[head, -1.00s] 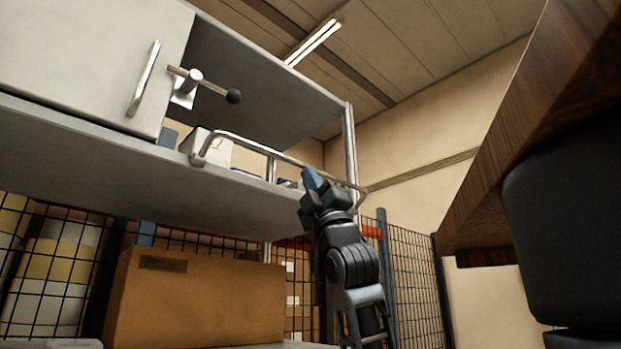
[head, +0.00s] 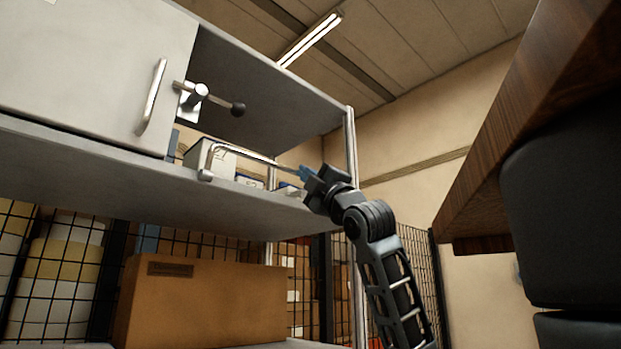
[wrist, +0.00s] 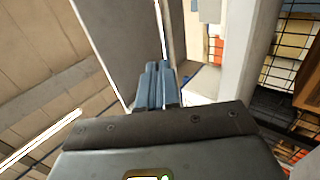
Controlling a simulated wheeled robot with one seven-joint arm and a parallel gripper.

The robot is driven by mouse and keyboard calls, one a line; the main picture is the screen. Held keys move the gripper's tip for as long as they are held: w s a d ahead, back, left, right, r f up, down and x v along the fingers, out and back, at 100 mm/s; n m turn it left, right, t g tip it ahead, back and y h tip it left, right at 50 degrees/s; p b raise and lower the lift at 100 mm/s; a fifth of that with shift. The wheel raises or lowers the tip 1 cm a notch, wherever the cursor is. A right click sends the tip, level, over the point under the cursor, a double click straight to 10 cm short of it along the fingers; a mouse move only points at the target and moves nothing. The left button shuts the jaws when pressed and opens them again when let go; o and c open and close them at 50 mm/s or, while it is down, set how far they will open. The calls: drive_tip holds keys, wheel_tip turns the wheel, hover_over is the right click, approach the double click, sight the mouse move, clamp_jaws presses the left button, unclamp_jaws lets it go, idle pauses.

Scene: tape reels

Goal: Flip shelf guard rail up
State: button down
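The guard rail (head: 245,155) is a bent silver bar along the front edge of the shelf (head: 230,195). Its left end rises from a pivot on the shelf edge, and the bar stands above the board. Its right part runs behind or against my gripper (head: 304,173), whose blue fingertips are at the bar's right stretch. In the wrist view my gripper's blue fingers (wrist: 158,86) lie close together, with no bar seen between them. The rail cannot be made out there, so contact is unclear.
White boxes (head: 210,160) stand on the shelf behind the rail. A cabinet door (head: 90,70) with a handle and a black-knobbed lever (head: 237,109) is at upper left. A cardboard box (head: 200,305) is below. A wooden top (head: 520,130) juts in at right.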

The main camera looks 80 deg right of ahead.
drive_tip(key=shift+w+d+r, duration=0.2)
drive_tip(key=shift+w+r, duration=0.2)
drive_tip(key=shift+f, duration=0.1)
idle(0.6)
